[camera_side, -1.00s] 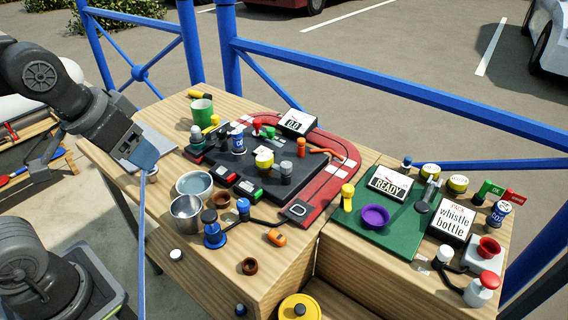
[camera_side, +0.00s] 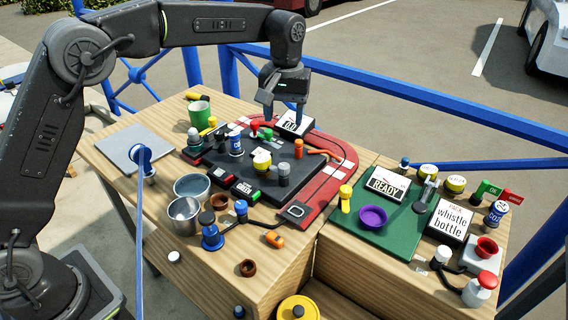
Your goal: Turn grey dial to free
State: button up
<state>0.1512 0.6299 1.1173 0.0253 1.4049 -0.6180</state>
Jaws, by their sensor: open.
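A dark panel (camera_side: 225,168) with several controls lies on the table. My gripper (camera_side: 284,112) is open and empty, pointing down above the back of the panel, apart from the grey knob. The white display box (camera_side: 296,124) is partly hidden behind one finger.
A red track (camera_side: 338,160) curves around the panel's right side. Metal cups (camera_side: 184,216), a blue knob (camera_side: 212,238) and an orange piece (camera_side: 274,240) stand in front. A green mat (camera_side: 392,226) with a purple bowl (camera_side: 373,217) lies right. A blue rail (camera_side: 400,105) runs behind.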

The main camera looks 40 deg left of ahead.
aim_at(284, 166)
notch_tip(284, 166, down, 14)
jog(key=shift+w+a+f, duration=0.1)
jog(key=shift+a+f, duration=0.05)
dwell(0.4)
jog(key=shift+c, duration=0.2)
jog(key=c, duration=0.9)
